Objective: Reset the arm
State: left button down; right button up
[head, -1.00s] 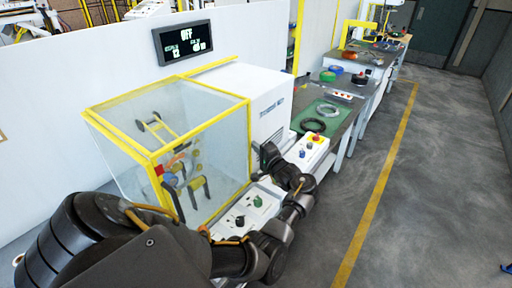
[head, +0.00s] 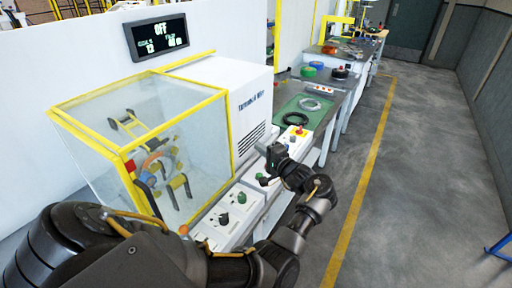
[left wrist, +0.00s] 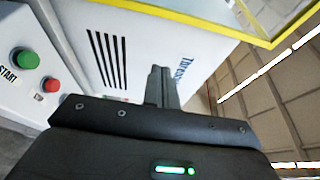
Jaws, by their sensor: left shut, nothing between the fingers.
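My left arm comes in from the lower left. Its gripper (head: 268,182) is held in front of the white machine cabinet (head: 222,72), above the front edge of the control panel (head: 228,218). In the left wrist view the two fingers (left wrist: 161,80) are together, with nothing between them, in front of the vented cabinet side (left wrist: 105,50). The wrapping machine's clear, yellow-framed enclosure (head: 125,118) stands left of the gripper, with rollers and a ring-like part inside. My right gripper is not in view.
A green mat (head: 296,107) with a dark and a light coil lies on the bench behind. The panel has a green START button (left wrist: 25,58) and a red one (left wrist: 52,86).

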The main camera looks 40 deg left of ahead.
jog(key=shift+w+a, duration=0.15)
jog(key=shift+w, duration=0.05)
